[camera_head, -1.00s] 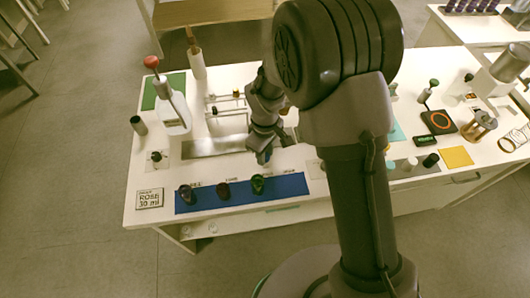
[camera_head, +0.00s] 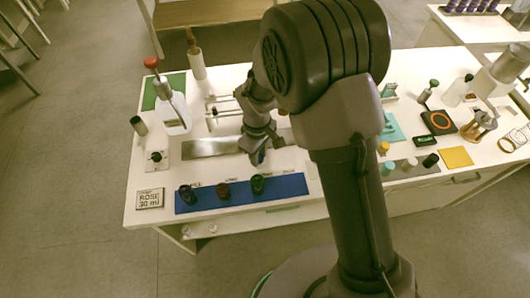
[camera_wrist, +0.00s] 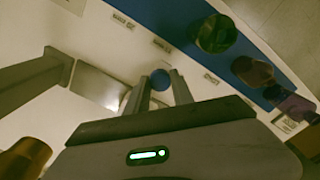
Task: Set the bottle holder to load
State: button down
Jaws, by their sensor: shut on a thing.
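My gripper (camera_wrist: 158,92) has its two fingers closed on a small round blue knob (camera_wrist: 160,79) in the wrist view. In the head view my gripper (camera_head: 258,154) hangs low over the white table, at the right part of a shiny metal plate (camera_head: 205,148) and behind the blue strip. The metal plate also shows in the wrist view (camera_wrist: 97,86), left of the fingers. I cannot tell which part is the bottle holder. What the knob is fixed to is hidden by the fingers.
A blue strip (camera_head: 215,203) with several dark bottles lies along the front edge, close to my gripper. Printed labels lie beside it.

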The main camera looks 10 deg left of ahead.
jog(key=a, duration=0.3)
jog(key=s+a, duration=0.1)
jog(key=a, duration=0.2)
jog(key=s+a, duration=0.1)
jog(key=a, duration=0.2)
jog(key=shift+s+p, duration=0.15)
jog(key=shift+p, duration=0.2)
jog(key=c, duration=1.1)
grip_release()
notch_tip(320, 180, up, 17)
jog(key=p, duration=0.6)
jog(key=shift+r, duration=0.2)
